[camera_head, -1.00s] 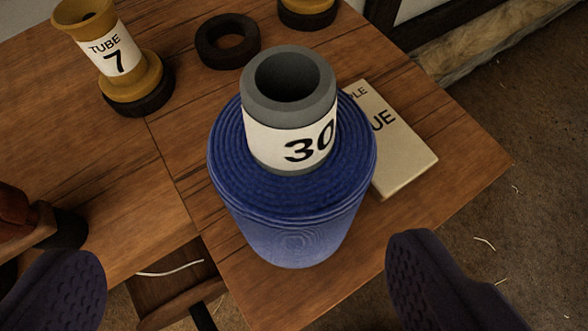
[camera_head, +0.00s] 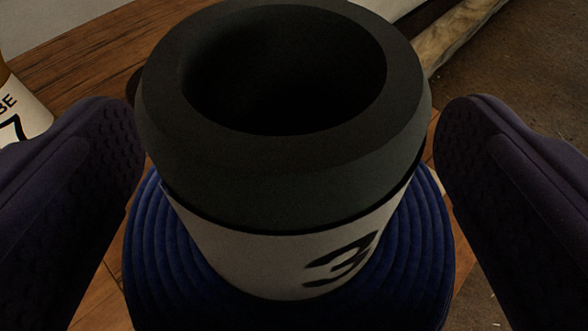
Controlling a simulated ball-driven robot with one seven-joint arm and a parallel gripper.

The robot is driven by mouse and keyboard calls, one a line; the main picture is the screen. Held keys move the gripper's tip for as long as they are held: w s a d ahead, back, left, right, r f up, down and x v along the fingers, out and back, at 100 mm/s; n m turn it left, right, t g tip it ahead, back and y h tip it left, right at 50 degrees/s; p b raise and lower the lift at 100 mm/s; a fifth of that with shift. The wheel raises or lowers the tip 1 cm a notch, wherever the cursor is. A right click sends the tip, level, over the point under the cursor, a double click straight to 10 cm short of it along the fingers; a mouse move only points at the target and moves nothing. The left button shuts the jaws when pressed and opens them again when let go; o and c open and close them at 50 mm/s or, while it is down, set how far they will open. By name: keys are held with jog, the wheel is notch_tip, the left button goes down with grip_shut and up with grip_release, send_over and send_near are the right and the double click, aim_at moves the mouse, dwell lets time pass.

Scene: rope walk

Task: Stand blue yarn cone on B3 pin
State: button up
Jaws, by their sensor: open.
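The blue yarn cone (camera_head: 165,265) stands upright on a wooden table, close below the camera. Its dark grey hollow tube top (camera_head: 290,165) fills the middle of the view, with a white label (camera_head: 270,262) whose visible digit is a 3. My gripper (camera_head: 290,150) is open, with one dark finger on the left of the tube top and one on the right. A narrow gap shows between the right finger and the tube; on the left the two come close, and I cannot tell whether they touch. No pin marked B3 is in view.
The wooden table (camera_head: 75,58) shows behind and beside the cone. Part of the TUBE 7 piece (camera_head: 20,120) stands at the left edge. A timber beam (camera_head: 465,35) and brown floor lie at the upper right.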

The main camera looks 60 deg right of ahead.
jog(key=shift+w+d+f, duration=0.15)
jog(key=shift+w+d, duration=0.1)
jog(key=shift+d, duration=0.15)
jog(key=c, duration=1.2)
